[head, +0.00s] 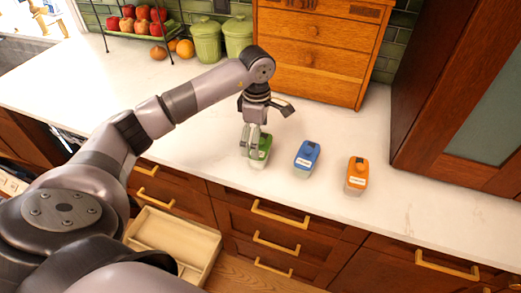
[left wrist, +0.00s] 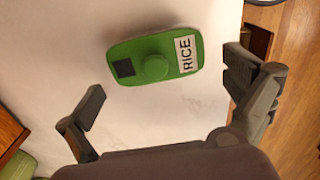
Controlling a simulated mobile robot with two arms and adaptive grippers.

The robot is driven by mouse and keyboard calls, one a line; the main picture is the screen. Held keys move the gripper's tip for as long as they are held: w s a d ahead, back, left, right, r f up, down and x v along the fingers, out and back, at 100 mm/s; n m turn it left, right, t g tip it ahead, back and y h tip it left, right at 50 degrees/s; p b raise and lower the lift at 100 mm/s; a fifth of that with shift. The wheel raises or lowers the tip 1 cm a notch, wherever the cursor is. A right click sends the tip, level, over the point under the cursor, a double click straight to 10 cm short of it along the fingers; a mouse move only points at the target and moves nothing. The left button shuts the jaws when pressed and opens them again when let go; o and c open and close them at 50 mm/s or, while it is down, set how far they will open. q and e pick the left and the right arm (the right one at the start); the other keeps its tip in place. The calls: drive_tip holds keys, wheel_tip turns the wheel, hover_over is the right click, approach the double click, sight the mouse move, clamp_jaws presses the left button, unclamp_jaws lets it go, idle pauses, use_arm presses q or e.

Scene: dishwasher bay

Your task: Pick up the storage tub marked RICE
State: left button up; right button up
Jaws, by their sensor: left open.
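The green-lidded tub marked RICE (left wrist: 140,62) stands on the white counter in the left wrist view, its round knob at the middle of the lid and its label at the right end. In the head view the green tub (head: 262,150) is partly hidden by my left gripper (head: 254,147). In the left wrist view my left gripper (left wrist: 172,105) is open, its fingers apart. The tub lies ahead of the fingers, and nothing is between them. My right gripper is not in view.
A blue-lidded tub (head: 306,157) and an orange-lidded tub (head: 357,175) stand to the right on the counter (head: 420,205). A wooden drawer chest (head: 312,60) and green canisters (head: 207,42) are behind. An open drawer (head: 190,235) juts out below the counter's front edge.

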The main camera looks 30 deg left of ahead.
sight(261, 147)
use_arm(q)
drive_tip(key=shift+d+f+p, duration=0.15)
drive_tip(key=shift+f+p, duration=0.2)
drive_tip(key=shift+f, duration=0.05)
drive_tip(key=f, duration=0.1)
drive_tip(key=f+p, duration=0.1)
drive_tip(key=f, duration=0.1)
drive_tip(key=shift+w+d+f+p, duration=0.25)
drive_tip(key=shift+w+f+p, duration=0.05)
drive_tip(key=shift+f, duration=0.4)
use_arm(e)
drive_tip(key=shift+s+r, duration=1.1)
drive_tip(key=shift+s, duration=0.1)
use_arm(q)
drive_tip(key=c, duration=1.1)
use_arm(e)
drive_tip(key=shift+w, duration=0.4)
